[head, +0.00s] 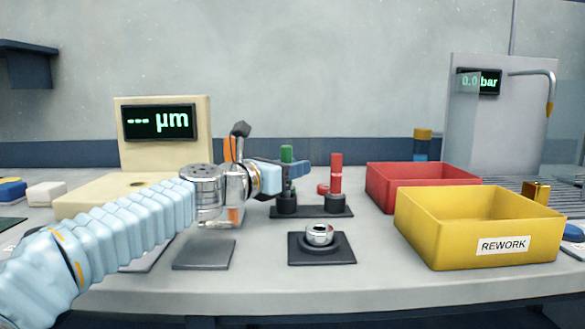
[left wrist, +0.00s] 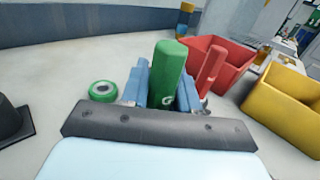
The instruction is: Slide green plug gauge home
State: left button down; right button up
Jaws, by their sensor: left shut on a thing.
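The green plug gauge (head: 287,154) stands upright in my left gripper (head: 288,168). In the left wrist view its green handle, marked G (left wrist: 168,75), sits between the two blue fingers. My left gripper is shut on it, directly over the left socket of the dark stand (head: 312,212). The fingers hide part of the gauge, and I cannot tell how deep its lower end sits. A red plug gauge (head: 336,173) stands upright in the right socket, close to my fingertips; it also shows in the left wrist view (left wrist: 211,70). My right gripper is not in view.
A metal ring (head: 319,234) sits on a black block (head: 339,258) in front of the stand. A red bin (head: 425,175) and a yellow REWORK bin (head: 450,240) stand to the right. The µm readout unit (head: 165,152) is behind my left arm. A dark flat pad (head: 204,254) lies in front.

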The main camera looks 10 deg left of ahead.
pick_arm(q)
jog(key=shift+f+b, duration=0.7)
jog(key=shift+f, duration=0.15)
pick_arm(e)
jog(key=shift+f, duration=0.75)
pick_arm(q)
jog(key=c, duration=0.8)
grip_release()
jog(key=shift+s+a, duration=0.15)
jog(key=shift+s, duration=0.1)
jog(key=v, duration=1.3)
jog(key=shift+s+b, duration=0.1)
jog(key=shift+b, duration=0.25)
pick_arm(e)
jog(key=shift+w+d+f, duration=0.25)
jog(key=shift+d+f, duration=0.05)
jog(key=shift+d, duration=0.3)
